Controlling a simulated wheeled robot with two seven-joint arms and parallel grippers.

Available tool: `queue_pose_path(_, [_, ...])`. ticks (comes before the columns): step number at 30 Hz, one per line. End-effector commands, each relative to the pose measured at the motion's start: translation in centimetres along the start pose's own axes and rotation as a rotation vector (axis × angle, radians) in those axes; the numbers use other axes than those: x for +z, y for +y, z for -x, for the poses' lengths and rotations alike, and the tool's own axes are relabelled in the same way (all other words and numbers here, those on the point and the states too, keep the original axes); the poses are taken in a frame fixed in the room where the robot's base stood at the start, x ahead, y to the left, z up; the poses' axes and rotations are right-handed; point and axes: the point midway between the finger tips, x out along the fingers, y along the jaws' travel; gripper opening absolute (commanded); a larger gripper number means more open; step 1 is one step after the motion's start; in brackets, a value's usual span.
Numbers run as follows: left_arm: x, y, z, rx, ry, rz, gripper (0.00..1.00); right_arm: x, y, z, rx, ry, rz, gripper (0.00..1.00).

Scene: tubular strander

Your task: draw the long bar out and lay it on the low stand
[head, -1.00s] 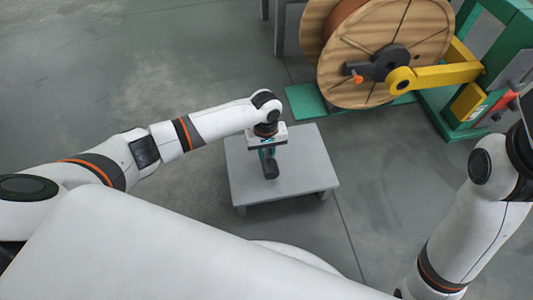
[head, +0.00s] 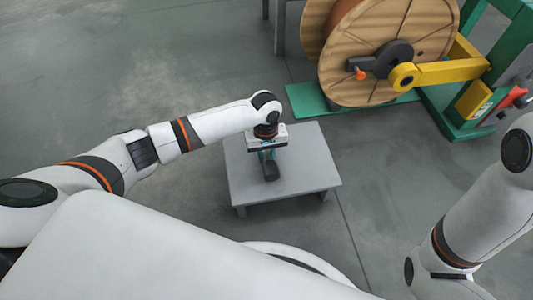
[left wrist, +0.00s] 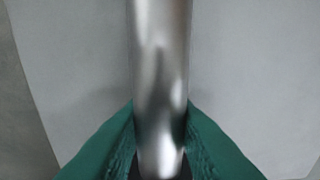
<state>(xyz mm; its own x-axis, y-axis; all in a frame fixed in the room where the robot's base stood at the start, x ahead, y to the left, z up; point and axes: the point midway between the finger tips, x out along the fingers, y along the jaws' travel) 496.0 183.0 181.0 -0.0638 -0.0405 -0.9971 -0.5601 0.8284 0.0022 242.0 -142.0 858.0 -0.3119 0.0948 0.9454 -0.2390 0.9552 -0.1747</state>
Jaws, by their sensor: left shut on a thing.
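The low stand (head: 310,170) is a small grey table on the floor in the middle of the head view. My left gripper (head: 268,155) is over its top, with its fingers mostly hidden under the wrist. A short dark round end (head: 271,172) shows just below the fingers; I take it for part of the long bar. In the left wrist view the bar (left wrist: 161,70) is a smooth silver rod between the green fingers, which are shut on it. The grey stand top fills the background there. I cannot tell whether the bar touches the stand. My right gripper is out of view.
A wooden cable reel (head: 385,50) with a yellow arm (head: 445,73) and a green frame (head: 440,115) stands behind the stand to the right. My right arm is at the right edge. The floor left of the stand is clear.

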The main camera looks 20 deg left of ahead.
Motion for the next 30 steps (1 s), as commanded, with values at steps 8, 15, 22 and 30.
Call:
queue_pose_path(8, [0.0,-0.1,-0.9,-0.002,0.001,0.000,0.00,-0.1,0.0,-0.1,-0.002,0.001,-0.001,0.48])
queue_pose_path(15, [0.1,0.0,-1.6,-0.001,0.000,0.000,0.00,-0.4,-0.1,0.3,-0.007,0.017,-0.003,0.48])
queue_pose_path(22, [0.1,0.0,-1.8,0.001,0.000,0.000,0.34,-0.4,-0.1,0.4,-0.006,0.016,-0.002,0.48])
queue_pose_path(30, [0.1,0.5,-2.0,0.013,0.003,0.003,0.50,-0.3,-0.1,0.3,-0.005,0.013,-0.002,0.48])
